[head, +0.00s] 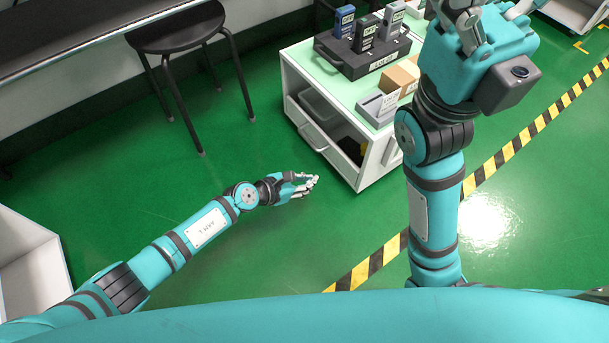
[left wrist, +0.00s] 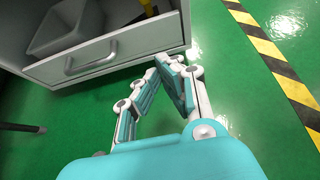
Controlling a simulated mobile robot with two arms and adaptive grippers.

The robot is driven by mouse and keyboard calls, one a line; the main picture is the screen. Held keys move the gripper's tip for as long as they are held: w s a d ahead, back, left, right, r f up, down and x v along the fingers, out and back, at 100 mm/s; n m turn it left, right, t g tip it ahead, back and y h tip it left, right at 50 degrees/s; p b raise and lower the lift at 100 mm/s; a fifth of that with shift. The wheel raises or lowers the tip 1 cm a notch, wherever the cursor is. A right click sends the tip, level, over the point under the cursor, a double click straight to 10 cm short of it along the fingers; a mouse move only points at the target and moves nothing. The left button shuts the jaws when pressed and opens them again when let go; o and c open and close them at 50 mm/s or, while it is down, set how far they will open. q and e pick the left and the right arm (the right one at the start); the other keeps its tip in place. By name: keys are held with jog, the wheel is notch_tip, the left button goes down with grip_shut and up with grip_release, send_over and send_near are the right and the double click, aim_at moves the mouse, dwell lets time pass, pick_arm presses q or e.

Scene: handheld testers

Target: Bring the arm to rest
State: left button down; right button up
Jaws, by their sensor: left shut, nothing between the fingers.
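My left gripper (head: 314,182) is shut and empty. It hangs over the green floor in front of the white cabinet's lower left side in the head view. In the left wrist view its fingertips (left wrist: 172,64) meet just below the cabinet's open drawer (left wrist: 100,50); I cannot tell whether they touch it. My right arm stands up at the right of the head view. Its gripper (head: 482,14) is at the top edge, with the fingertips cut off, so its opening cannot be judged.
The white cabinet (head: 367,182) carries a dark rack (head: 345,62) of handheld testers, a grey holder (head: 372,110) and a cardboard box (head: 398,78). A black stool (head: 176,34) stands left of it. Open green floor (head: 130,180) lies left of the left forearm.

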pick_arm(q)
jog(key=shift+s+a+r, duration=0.15)
jog(key=shift+s+a, duration=0.05)
jog(key=shift+a, duration=0.1)
